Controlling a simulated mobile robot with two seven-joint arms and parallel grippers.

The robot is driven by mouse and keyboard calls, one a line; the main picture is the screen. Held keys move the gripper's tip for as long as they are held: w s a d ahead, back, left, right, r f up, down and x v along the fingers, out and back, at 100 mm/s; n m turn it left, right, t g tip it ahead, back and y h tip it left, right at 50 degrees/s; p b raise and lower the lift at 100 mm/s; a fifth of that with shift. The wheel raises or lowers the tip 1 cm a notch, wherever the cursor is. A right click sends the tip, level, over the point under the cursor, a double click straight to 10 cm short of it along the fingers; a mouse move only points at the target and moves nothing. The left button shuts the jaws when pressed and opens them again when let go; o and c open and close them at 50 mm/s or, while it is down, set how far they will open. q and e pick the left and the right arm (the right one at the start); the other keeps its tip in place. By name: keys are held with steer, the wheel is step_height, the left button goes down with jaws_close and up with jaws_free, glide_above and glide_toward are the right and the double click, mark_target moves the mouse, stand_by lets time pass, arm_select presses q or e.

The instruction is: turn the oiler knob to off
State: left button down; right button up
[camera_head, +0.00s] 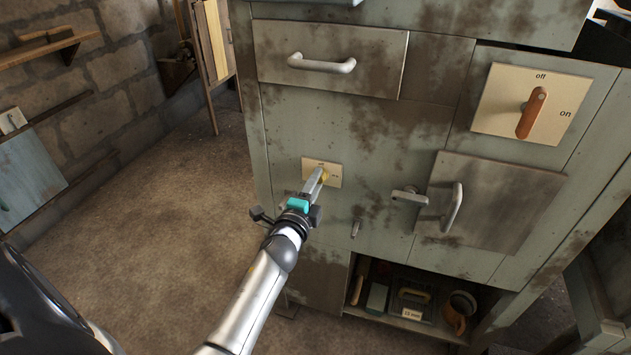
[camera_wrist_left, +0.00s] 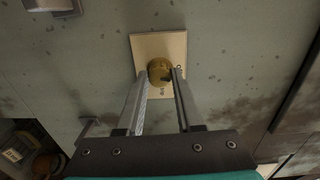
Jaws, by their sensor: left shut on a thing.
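A small cream plate (camera_head: 336,181) with a round brass-coloured knob is on the cabinet front, left of its middle. In the left wrist view the plate (camera_wrist_left: 142,45) carries the knob (camera_wrist_left: 160,70) near its middle. My left gripper (camera_head: 321,178) reaches the knob from the front. In the left wrist view its two fingers (camera_wrist_left: 160,76) are on either side of the knob, shut on it. The small lettering on the plate is too small to read for sure, and the knob's setting is hard to tell. My right gripper is not in view.
A larger plate with an orange lever (camera_head: 531,113), marked off and on, is at upper right. A drawer handle (camera_head: 321,63), a latch (camera_head: 409,196) and a door handle (camera_head: 452,207) stick out of the cabinet. An open shelf below holds tools. The floor at left is clear.

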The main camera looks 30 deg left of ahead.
arm_select(q)
steer(key=shift+n+p, duration=0.3)
steer(key=shift+n, duration=0.9)
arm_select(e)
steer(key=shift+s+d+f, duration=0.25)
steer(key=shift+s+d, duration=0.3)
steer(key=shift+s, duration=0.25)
arm_select(q)
steer(key=shift+n, duration=0.3)
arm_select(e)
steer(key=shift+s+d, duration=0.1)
arm_select(q)
steer(key=c, duration=0.6)
jaws_free()
steer(key=shift+o, duration=0.2)
steer(key=shift+s, duration=0.1)
steer(key=p+v, duration=0.3)
steer(key=v, duration=1.2)
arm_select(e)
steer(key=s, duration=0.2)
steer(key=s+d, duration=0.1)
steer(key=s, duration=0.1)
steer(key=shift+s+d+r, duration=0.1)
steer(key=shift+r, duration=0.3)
arm_select(q)
steer(key=shift+f, duration=0.1)
